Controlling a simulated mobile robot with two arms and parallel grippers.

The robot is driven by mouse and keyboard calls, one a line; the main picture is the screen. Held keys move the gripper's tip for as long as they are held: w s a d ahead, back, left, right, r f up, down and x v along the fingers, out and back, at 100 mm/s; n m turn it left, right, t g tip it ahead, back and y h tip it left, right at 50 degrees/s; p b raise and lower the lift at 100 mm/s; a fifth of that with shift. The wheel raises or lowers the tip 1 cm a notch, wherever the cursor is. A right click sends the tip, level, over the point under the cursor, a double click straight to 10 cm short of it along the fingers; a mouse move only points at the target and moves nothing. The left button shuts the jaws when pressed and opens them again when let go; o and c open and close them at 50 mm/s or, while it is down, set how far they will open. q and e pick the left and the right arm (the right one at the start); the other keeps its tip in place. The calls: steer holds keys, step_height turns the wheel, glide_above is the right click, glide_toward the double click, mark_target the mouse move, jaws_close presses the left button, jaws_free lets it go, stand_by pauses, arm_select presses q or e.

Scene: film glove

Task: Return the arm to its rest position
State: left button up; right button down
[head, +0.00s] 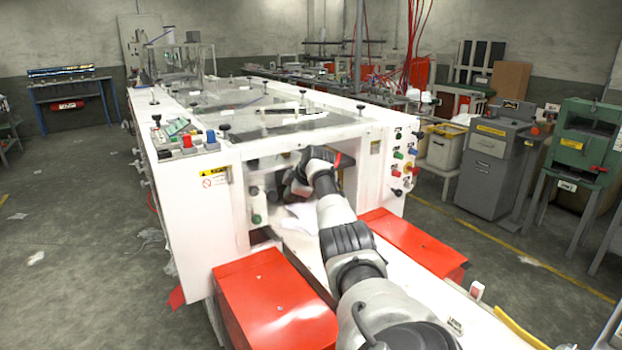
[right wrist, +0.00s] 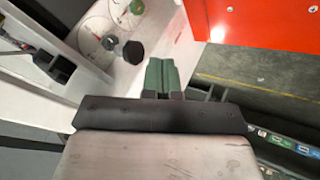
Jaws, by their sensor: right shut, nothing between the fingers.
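My right arm (head: 345,240) comes in from the bottom right of the head view and reaches into the front opening of a white machine (head: 195,215). Its wrist end is inside the opening, and its fingertips are hard to make out there. In the right wrist view, the green fingers of my right gripper (right wrist: 160,76) are together and hold nothing. A white panel with a dark knob (right wrist: 132,51) shows just beyond the fingers to the left. My left gripper is not in view.
Red boxes (head: 272,305) flank the white bed before the opening; a red surface also shows in the right wrist view (right wrist: 260,22). The opening's white side walls stand close around the arm. Open floor (head: 80,250) lies left. Grey and green machines (head: 585,140) stand right.

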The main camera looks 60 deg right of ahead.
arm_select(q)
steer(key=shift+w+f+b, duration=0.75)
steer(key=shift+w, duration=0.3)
arm_select(e)
steer(key=d+v, duration=0.1)
steer(key=v, duration=0.6)
steer(key=shift+d, duration=0.25)
